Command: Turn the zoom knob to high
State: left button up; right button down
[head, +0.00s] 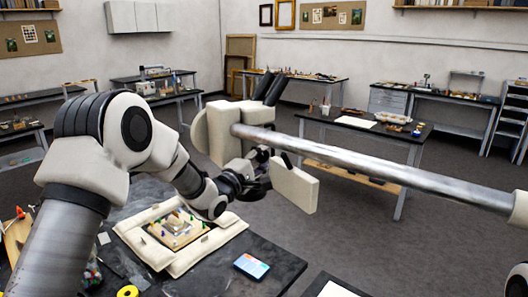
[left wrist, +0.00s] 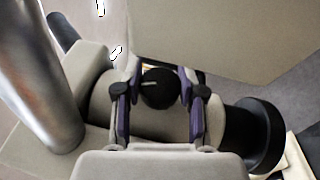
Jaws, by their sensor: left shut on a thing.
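The cream stereo microscope (head: 228,133), with two black eyepieces (head: 271,90), hangs on a metal boom above the dark table. The zoom knob (left wrist: 159,89) is a round black knob with a short white line, on the microscope's side in the left wrist view. The line lies close to horizontal there. My left gripper (head: 258,165) is at the microscope's near lower side. Its two purple-lined fingers (left wrist: 160,97) stand on either side of the knob and are shut on it. The knob is hidden in the head view. My right gripper is not in view.
The metal boom (head: 370,167) crosses to the right above the table. A cream panel (head: 294,185) hangs beside the microscope. Below, a padded cream frame (head: 160,262) surrounds a small panel with coloured pieces. A phone-like device (head: 251,266) lies on the dark table (head: 265,240).

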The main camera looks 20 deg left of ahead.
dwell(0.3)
pick_arm(q)
jog(key=o, duration=1.2)
jog(key=shift+w+a, duration=0.1)
jog(key=shift+c, duration=0.2)
jog(key=v, duration=1.2)
jog(key=shift+r, duration=0.2)
